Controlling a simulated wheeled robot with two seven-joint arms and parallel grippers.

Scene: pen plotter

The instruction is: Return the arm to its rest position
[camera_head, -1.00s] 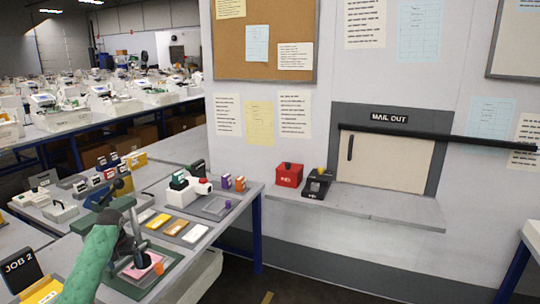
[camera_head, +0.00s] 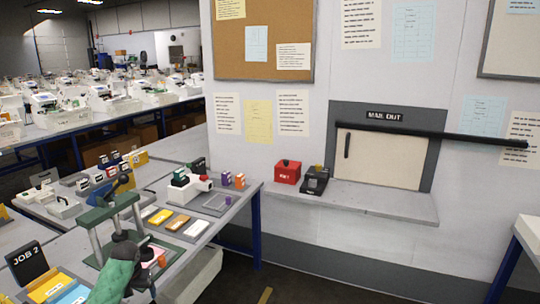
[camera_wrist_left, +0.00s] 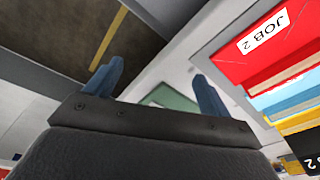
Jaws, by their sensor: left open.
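My left arm, green, comes in at the bottom left of the head view. Its dark gripper (camera_head: 142,277) is low by the front edge of the work table, beside the green-framed press (camera_head: 108,211). In the left wrist view its two blue fingers (camera_wrist_left: 157,90) are spread apart with nothing between them. Part of a green base (camera_wrist_left: 172,98) shows beyond the fingers. Parts of the press's base and the pink sheet are hidden behind my arm. My right gripper is not seen.
A JOB 2 sign (camera_head: 28,262) stands at left with coloured cards; a red JOB 2 folder (camera_wrist_left: 265,40) shows at right in the wrist view. Yellow and orange trays (camera_head: 177,223) lie right of the press. A red box (camera_head: 287,172) stands on the mail-out shelf. Floor beyond the table is clear.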

